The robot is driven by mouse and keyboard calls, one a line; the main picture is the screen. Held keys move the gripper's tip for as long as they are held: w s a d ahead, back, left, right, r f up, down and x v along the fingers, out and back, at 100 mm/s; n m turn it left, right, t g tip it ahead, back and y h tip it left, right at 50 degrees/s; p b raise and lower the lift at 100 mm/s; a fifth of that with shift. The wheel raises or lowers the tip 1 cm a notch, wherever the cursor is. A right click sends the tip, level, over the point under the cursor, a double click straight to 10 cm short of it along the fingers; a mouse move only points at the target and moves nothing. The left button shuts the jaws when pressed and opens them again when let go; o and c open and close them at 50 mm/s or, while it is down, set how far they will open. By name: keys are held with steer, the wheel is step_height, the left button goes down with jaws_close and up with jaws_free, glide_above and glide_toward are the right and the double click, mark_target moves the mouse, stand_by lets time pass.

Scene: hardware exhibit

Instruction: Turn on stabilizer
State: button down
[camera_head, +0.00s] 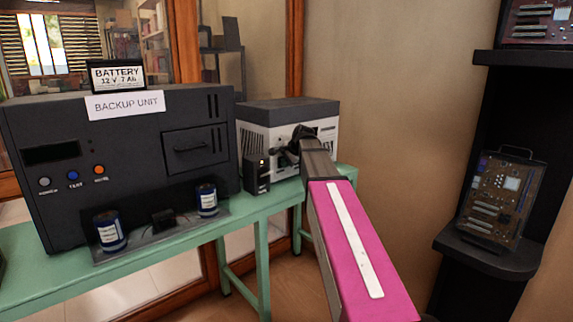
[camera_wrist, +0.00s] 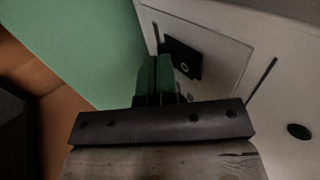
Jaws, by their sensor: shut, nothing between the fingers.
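A white box with a dark grey top (camera_head: 285,112), which looks like the stabilizer, stands on the green bench behind my gripper. In the wrist view its pale front panel (camera_wrist: 225,45) carries a black rocker switch (camera_wrist: 182,58) with a round white mark. My gripper (camera_head: 288,160) is at the front of this box. In the wrist view my gripper (camera_wrist: 160,62) is shut and empty, with its fingertips just left of the switch and overlapping its edge in the picture. I cannot tell whether they touch it. In the head view my gripper and arm hide the switch.
A large black backup unit (camera_head: 130,150) stands to the left on the green bench (camera_head: 175,262), with blue cans (camera_head: 110,232) before it. A small black box with a yellow light (camera_head: 256,175) is close left of my gripper. A black shelf (camera_head: 500,258) stands right.

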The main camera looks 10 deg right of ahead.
steer(key=shift+f, duration=0.1)
steer(key=shift+w+a+t, duration=0.1)
steer(key=shift+w+t, duration=0.05)
steer(key=shift+t, duration=0.15)
steer(key=shift+r, duration=0.8)
steer(key=s+d+f+v, duration=0.1)
steer(key=v, duration=1.2)
